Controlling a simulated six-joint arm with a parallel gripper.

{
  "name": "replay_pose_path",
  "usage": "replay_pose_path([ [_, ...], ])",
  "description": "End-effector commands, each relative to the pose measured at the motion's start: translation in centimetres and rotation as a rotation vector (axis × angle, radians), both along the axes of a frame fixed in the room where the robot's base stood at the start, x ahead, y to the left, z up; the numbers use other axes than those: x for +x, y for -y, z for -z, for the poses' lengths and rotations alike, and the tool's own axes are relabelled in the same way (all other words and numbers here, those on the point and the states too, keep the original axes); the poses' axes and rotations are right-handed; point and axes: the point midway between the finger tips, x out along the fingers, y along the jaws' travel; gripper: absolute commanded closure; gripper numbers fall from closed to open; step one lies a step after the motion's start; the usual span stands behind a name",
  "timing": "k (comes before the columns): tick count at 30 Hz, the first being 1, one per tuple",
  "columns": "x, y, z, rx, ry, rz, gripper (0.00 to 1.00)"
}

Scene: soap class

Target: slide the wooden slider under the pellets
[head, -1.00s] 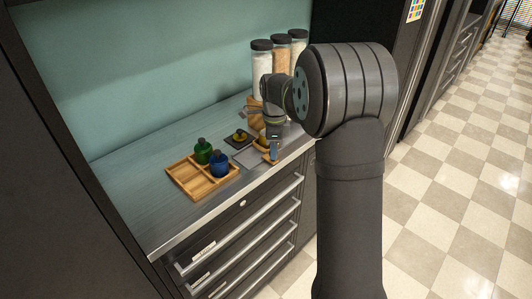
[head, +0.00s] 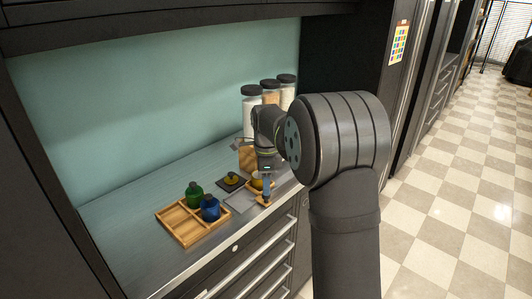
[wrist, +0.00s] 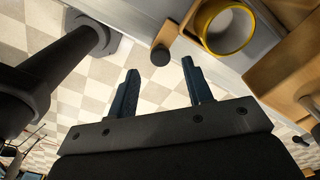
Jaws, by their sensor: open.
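The wooden slider (wrist: 168,33) is a light wooden piece with a dark round knob, at the top of the wrist view. In the head view its end (head: 263,203) shows at the counter's front edge. A yellow-rimmed round cup (wrist: 225,28) is just right of the slider in the wrist view, its inside grey and seemingly empty. I cannot make out any pellets. My gripper (wrist: 158,82) is open, its two blue fingers spread with nothing between them, apart from the knob. In the head view my gripper (head: 267,188) is beside the slider, partly hidden by my wrist.
A wooden tray (head: 178,215) with a green bottle (head: 194,195) and a blue bottle (head: 210,208) stands to the left. A dark plate (head: 230,183) and a grey pad (head: 241,202) lie between. Lidded jars (head: 251,107) stand behind. A wooden block (wrist: 285,70) is right in the wrist view.

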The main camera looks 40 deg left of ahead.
Motion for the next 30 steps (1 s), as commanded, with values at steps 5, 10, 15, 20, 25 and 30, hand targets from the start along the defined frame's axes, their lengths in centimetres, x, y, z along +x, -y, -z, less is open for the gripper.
replay_pose_path([
  [5,0.1,-0.1,-4.7,0.004,0.003,0.0,0.54],
  [10,0.0,-0.1,-8.7,0.004,0.002,0.0,0.54],
  [15,0.0,-0.1,-11.8,0.004,0.002,0.0,0.54],
  [20,0.0,0.0,-13.3,0.001,0.001,0.0,0.54],
  [25,0.0,0.0,-13.7,0.001,0.001,0.0,0.54],
  [30,0.0,0.0,-13.7,0.001,0.001,0.0,0.54],
])
